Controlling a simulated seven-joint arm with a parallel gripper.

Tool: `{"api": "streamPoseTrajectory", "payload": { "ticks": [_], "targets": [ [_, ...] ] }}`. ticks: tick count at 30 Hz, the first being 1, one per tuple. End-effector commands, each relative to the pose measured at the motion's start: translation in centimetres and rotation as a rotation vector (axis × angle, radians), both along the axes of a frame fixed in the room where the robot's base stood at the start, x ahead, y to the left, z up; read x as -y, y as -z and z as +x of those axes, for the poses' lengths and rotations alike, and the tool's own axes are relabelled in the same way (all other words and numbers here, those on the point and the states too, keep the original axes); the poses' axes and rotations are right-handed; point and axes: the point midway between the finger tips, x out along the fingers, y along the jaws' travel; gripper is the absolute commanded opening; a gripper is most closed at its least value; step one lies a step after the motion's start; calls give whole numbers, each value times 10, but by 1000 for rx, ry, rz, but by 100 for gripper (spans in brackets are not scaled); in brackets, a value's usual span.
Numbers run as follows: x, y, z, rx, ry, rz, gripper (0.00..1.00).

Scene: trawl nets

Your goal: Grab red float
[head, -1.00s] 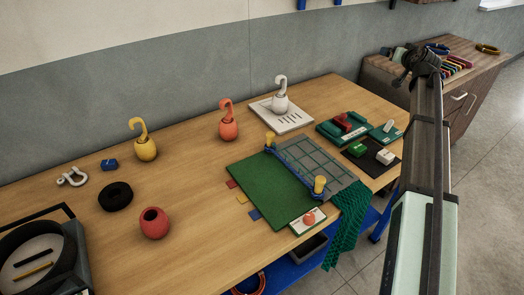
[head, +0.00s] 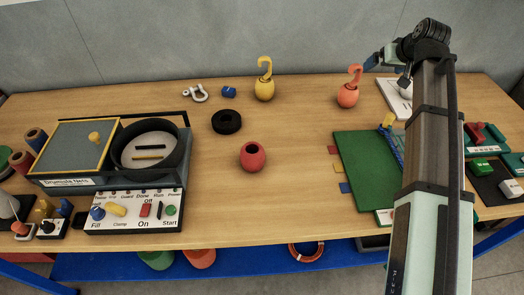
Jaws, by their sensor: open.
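The red float (head: 252,157) is a small round body with a dark hole in its top. It stands by itself on the wooden table, near the middle of the head view. My gripper (head: 374,61) is at the far end of my arm, at the upper right, well to the right of and beyond the red float. It is open, small in the picture and partly hidden by the wrist, and it touches no float that I can see.
A black ring (head: 226,121) lies just behind the float. A yellow hooked float (head: 264,89) and an orange-red hooked float (head: 348,94) stand farther back. A machine with a control panel (head: 133,211) is at left, a green mat (head: 358,165) at right. The table in front is clear.

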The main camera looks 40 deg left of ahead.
Motion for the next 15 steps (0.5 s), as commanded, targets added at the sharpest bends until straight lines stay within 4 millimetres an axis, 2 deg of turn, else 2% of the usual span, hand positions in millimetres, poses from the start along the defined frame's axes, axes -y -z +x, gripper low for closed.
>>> {"api": "streamPoseTrajectory", "payload": {
  "ticks": [1,6,15],
  "targets": [
    [-19,4,-21,-18,-38,-23,100],
    [-67,14,-86,-82,-150,-112,100],
    [-126,28,-205,-174,-334,-283,100]
  ]
}}
